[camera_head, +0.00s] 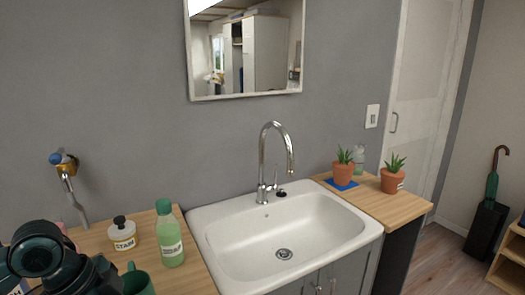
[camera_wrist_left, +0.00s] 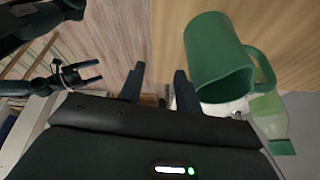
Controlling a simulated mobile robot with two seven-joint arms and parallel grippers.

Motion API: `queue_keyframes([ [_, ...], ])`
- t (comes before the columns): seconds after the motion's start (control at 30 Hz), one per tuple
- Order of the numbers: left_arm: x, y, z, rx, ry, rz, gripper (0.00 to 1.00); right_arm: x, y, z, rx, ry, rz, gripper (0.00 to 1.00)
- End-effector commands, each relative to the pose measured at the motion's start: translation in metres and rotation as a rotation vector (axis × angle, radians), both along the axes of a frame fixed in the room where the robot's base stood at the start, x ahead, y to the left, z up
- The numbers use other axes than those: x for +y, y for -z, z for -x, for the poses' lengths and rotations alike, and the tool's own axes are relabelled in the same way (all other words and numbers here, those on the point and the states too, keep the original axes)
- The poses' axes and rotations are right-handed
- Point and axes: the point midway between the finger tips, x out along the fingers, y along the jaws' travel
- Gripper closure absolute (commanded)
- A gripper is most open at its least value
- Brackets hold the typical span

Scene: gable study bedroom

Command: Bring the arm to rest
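My left arm (camera_head: 55,262) shows as black links at the lower left of the head view; its fingers cannot be made out there. In the left wrist view my left gripper (camera_wrist_left: 157,76) is open, its two fingers apart with nothing between them. A green mug (camera_wrist_left: 215,55) is beside the fingers, not held; it also shows in the head view (camera_head: 138,281). My right gripper (camera_wrist_left: 92,71) shows at the left of the wrist view, its fingers apart and empty. It is not in the head view.
A green bottle (camera_head: 171,238) and a labelled jar (camera_head: 122,234) stand on the left wooden counter (camera_head: 203,268), close to my left arm. A white sink (camera_head: 226,233) with a tall tap (camera_head: 263,160) is in the middle. Two potted plants (camera_head: 344,168) stand on the right counter.

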Motion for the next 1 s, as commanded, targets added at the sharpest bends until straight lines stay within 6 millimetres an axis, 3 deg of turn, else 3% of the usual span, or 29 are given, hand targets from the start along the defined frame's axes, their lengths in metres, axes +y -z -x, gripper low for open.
queue_keyframes([
  [0.2,-0.053,0.069,0.024,-0.006,-0.111,0.046,0.66,0.001,-0.005,-0.007,-0.016,0.001,-0.004,0.0],
  [0.4,-0.079,0.115,0.058,-0.006,-0.393,0.085,0.66,0.002,-0.005,-0.006,-0.015,0.001,-0.005,0.0],
  [0.57,-0.076,0.136,0.087,0.017,-0.643,0.071,0.66,0.002,-0.004,-0.005,-0.012,0.002,-0.006,0.0],
  [0.87,-0.045,0.16,0.151,0.085,-1.056,-0.043,0.66,0.002,0.0,0.001,0.003,0.002,-0.006,0.0],
  [1.0,-0.055,0.177,0.127,-0.005,-1.016,0.032,0.66,0.002,0.0,0.002,0.003,0.002,-0.006,0.0],
])
